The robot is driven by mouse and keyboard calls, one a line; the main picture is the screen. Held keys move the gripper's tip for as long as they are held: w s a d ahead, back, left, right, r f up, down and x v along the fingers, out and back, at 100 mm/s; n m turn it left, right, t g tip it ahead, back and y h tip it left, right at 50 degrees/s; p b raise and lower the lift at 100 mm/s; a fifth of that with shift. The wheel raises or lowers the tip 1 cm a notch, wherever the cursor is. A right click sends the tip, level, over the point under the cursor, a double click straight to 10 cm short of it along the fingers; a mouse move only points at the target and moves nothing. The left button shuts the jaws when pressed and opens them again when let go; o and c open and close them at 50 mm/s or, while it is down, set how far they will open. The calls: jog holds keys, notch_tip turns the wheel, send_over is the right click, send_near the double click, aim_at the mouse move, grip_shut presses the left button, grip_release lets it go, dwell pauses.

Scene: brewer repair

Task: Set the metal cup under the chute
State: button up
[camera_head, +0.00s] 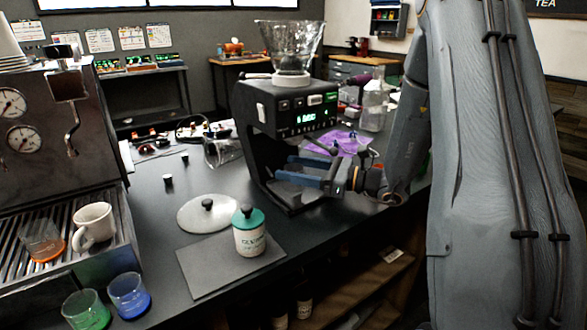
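A black grinder (262,115) with a clear hopper stands on the dark counter right of centre. Its front overhang, where the chute would be, sits above an open bay and a base plate (290,196). My gripper (285,168) reaches in from the right at the height of this bay. Its two blue-grey fingers are spread apart and point left, with their tips at or in front of the bay opening. I cannot make out a metal cup between the fingers or elsewhere. The chute outlet is not clearly visible.
A white jar with a green lid (249,236) stands on a dark mat (203,265). A round pale lid (196,216) lies behind it. An espresso machine (50,130) with a white mug (93,224) is left. A purple cloth (345,140) and clear bottle (374,106) stand behind my gripper.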

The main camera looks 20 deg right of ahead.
jog(key=shift+r, duration=0.2)
jog(key=b+v, duration=0.1)
jog(key=v, duration=1.1)
jog(key=shift+b, duration=0.4)
